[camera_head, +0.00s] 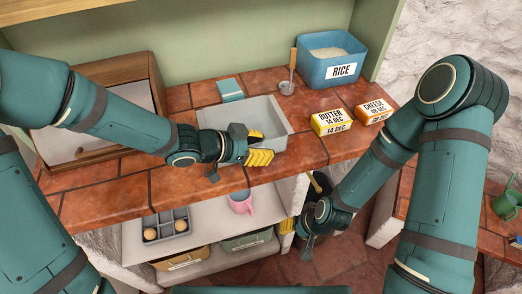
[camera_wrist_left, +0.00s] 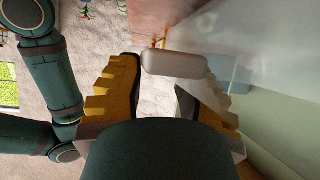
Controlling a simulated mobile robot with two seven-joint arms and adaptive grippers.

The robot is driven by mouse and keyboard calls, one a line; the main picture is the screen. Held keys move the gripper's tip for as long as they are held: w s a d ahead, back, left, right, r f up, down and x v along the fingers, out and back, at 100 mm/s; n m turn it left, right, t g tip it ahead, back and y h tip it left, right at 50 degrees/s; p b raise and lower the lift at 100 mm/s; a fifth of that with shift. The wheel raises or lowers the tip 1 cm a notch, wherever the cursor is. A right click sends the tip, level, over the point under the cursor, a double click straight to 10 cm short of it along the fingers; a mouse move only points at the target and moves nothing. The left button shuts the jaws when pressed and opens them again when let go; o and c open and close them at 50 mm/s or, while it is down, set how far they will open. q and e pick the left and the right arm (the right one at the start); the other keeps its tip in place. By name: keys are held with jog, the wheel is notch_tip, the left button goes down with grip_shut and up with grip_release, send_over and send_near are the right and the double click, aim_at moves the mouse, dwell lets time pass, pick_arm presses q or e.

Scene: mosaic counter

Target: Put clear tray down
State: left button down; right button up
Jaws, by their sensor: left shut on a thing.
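The clear tray (camera_head: 277,108) is a pale, see-through shallow tray at the middle of the tiled counter in the head view. My left gripper (camera_head: 258,150) is shut on its near rim, which faces the counter's front edge. In the left wrist view the rounded grey rim (camera_wrist_left: 175,64) lies between the yellow fingers of the left gripper (camera_wrist_left: 163,82). Whether the tray's bottom touches the counter is hard to tell.
A blue rice bin (camera_head: 352,68), metal scoop (camera_head: 287,87), butter box (camera_head: 331,122) and cheese box (camera_head: 374,110) stand to the right. A small blue item (camera_head: 230,90) lies behind the tray. A wooden box (camera_head: 90,150) stands left.

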pick_arm(q)
jog(key=shift+r, duration=0.1)
jog(key=shift+f, duration=0.2)
jog(key=c, duration=0.7)
grip_release()
jog(key=shift+o, duration=0.2)
jog(key=shift+r, duration=0.15)
